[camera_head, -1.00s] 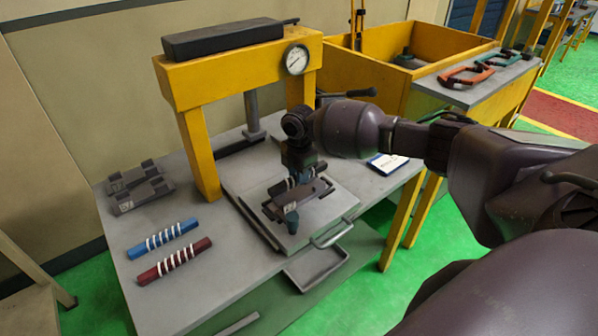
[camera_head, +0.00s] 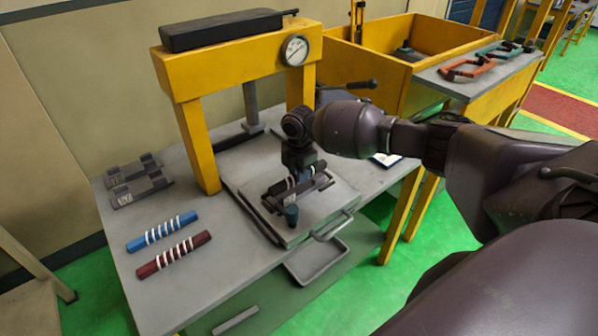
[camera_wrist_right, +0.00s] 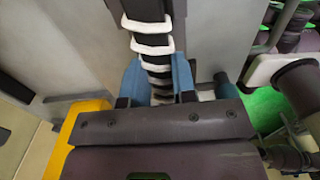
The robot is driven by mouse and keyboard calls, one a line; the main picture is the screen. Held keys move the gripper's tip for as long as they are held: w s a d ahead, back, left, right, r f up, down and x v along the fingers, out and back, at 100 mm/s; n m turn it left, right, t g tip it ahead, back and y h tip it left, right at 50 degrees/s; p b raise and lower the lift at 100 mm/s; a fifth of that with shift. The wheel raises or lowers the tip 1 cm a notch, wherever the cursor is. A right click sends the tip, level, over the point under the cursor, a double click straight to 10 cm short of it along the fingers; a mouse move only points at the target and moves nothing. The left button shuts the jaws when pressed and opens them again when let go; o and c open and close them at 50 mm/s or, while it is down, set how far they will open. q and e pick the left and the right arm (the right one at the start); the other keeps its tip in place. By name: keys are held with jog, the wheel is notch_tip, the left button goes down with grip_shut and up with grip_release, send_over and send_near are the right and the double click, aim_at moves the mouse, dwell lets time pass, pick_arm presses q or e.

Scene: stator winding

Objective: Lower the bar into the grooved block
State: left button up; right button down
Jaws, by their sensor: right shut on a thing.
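A black bar with white bands (camera_wrist_right: 150,42) is held between the blue fingers of my right gripper (camera_wrist_right: 157,85). In the head view, my right gripper (camera_head: 292,206) points down over the press plate, with the banded bar (camera_head: 283,187) across it. The dark grooved block (camera_head: 318,188) lies on the plate (camera_head: 330,207) directly under the bar. The bar looks roughly in line with the block and at or just above it. The gripper hides much of the block, so I cannot tell whether they touch. My left gripper is not in view.
A yellow press frame (camera_head: 196,150) with a gauge (camera_head: 295,50) stands behind the plate. A blue banded bar (camera_head: 162,232), a red banded bar (camera_head: 174,255) and two grey grooved blocks (camera_head: 140,190) lie on the table's left. A plate handle (camera_head: 333,228) sticks out in front.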

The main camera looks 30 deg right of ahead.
jog(key=shift+f, duration=0.1)
jog(key=shift+f, duration=0.15)
jog(key=shift+f+b, duration=0.3)
jog(key=shift+f, duration=0.25)
dwell(0.5)
jog(key=shift+c, duration=2.3)
grip_release()
jog(key=shift+f, duration=0.1)
